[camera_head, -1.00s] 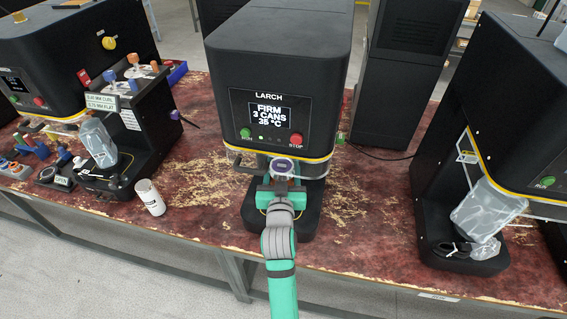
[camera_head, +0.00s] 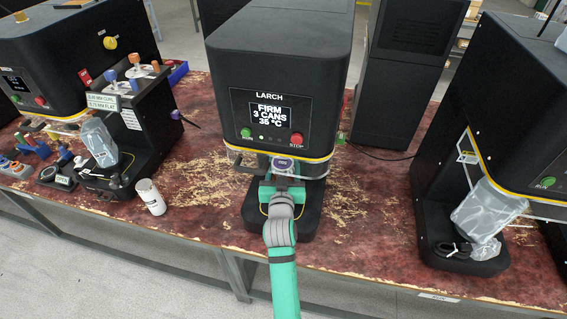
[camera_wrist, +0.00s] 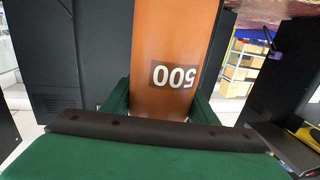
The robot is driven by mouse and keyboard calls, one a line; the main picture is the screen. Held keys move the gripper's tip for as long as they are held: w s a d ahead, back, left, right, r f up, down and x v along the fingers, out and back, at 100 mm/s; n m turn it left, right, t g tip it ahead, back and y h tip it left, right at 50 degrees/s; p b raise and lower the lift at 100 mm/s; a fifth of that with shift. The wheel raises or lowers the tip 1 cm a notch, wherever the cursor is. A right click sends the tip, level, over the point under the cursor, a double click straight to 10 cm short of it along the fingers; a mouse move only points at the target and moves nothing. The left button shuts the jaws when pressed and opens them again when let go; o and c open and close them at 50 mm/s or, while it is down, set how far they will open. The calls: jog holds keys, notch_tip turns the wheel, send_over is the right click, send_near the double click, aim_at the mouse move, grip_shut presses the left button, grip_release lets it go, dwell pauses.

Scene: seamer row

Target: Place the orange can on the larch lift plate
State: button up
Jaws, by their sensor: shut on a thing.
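The orange can (camera_wrist: 175,45) fills the middle of the wrist view, with an upside-down 500 on its side. My gripper (camera_wrist: 163,100) is shut on it, with a green finger on each side. In the head view my gripper (camera_head: 282,182) is low at the front of the black LARCH machine (camera_head: 268,85), below its display. A round, purplish top (camera_head: 283,163) shows just above the fingers, under the machine's head. The larch lift plate is hidden behind my gripper and arm; only the black base (camera_head: 307,215) around it shows. I cannot tell whether the can touches the plate.
Black machines stand on both sides. The bench right of LARCH's base is clear.

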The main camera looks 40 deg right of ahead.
jog(key=o, duration=1.5)
jog(key=shift+s+d+f, duration=0.1)
jog(key=v, duration=1.2)
